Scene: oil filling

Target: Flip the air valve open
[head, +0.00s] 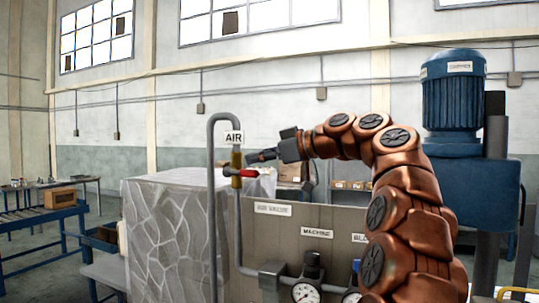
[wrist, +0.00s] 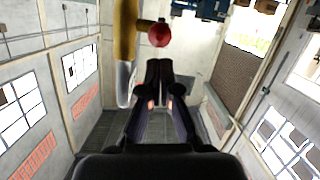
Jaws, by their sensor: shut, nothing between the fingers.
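The air valve (head: 237,158) is a brass-yellow body on a vertical grey pipe, just below a white AIR sign (head: 234,137). Its red handle (head: 248,173) lies roughly level, crosswise to the pipe. My gripper (head: 252,158) is shut and empty, close to the right of the valve and slightly above the handle. In the wrist view the shut fingertips (wrist: 158,66) point toward the round red handle end (wrist: 159,35), with a small gap in the picture. The yellow valve body (wrist: 126,30) stands to the left of the fingers there. Contact cannot be told.
Below the valve a panel (head: 285,228) carries labels and gauges (head: 306,293). A stone-patterned block (head: 165,225) stands behind the pipe. A blue motor (head: 453,100) stands at the right. A blue table (head: 40,213) with a box is at far left.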

